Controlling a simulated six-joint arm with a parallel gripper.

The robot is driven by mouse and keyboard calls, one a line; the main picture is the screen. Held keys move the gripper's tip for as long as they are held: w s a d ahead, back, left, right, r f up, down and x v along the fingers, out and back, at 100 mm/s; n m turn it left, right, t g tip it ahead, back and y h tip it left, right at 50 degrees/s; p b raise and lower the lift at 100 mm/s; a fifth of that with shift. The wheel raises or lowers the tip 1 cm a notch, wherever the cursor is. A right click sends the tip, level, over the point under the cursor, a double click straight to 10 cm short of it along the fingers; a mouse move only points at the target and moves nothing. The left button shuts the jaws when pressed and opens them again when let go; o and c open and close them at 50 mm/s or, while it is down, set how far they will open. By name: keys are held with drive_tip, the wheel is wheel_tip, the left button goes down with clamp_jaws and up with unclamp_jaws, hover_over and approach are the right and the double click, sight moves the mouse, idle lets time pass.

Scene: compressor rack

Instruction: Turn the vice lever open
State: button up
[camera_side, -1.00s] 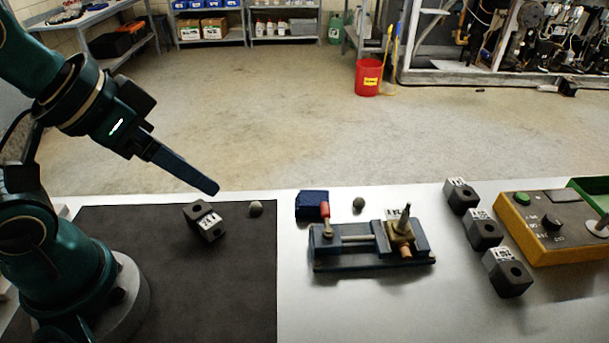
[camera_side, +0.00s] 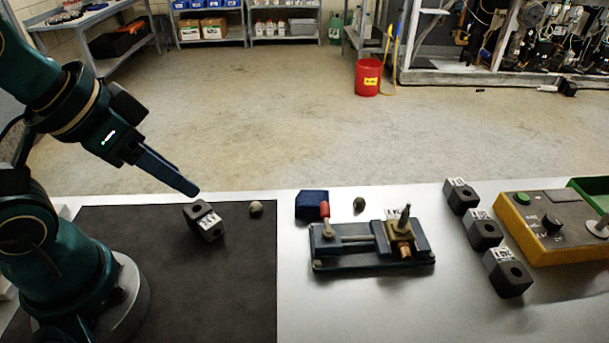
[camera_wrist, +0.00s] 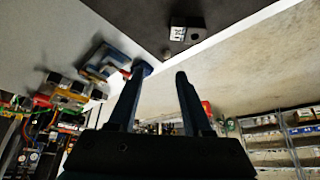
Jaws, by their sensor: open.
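The blue vice (camera_side: 345,262) stands on the white table right of the dark mat. Its lever with a red grip (camera_side: 324,210) stands upright at the vice's left end. A brass fitting (camera_side: 404,235) with a pointed metal tip sits at the vice's right jaw. In the wrist view the vice (camera_wrist: 105,65) is at upper left, tilted by the camera's angle. My gripper (camera_side: 192,190) is up and left of the vice, above the mat's back part, and is well apart from the lever. In the wrist view its two fingers (camera_wrist: 158,78) are spread with nothing between them.
A dark labelled block (camera_side: 204,220) and a small round object (camera_side: 256,208) lie on the black mat (camera_side: 160,290). A dark blue block (camera_side: 309,204) sits just behind the lever. Several blocks (camera_side: 483,230) and a yellow control box (camera_side: 560,228) stand at right.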

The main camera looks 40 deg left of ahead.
drive_tip(key=w+d+r+m, duration=0.1)
drive_tip(key=w+r+m, duration=0.3)
drive_tip(key=m, duration=0.6)
drive_tip(key=m+g+h, duration=0.2)
drive_tip(key=m+g, duration=0.1)
drive_tip(key=m, duration=1.3)
hover_over(324, 205)
drive_tip(key=s+a, duration=0.1)
drive_tip(key=a, duration=0.1)
wheel_tip(324, 205, down, 6)
drive_tip(key=shift+m+g, duration=0.3)
drive_tip(key=shift+g, duration=0.2)
drive_tip(key=x, duration=0.9)
drive_tip(key=shift+s+f, duration=0.3)
drive_tip(key=shift+s, duration=0.05)
drive_tip(key=shift+w+f, duration=0.1)
drive_tip(key=shift+f, duration=0.4)
clamp_jaws()
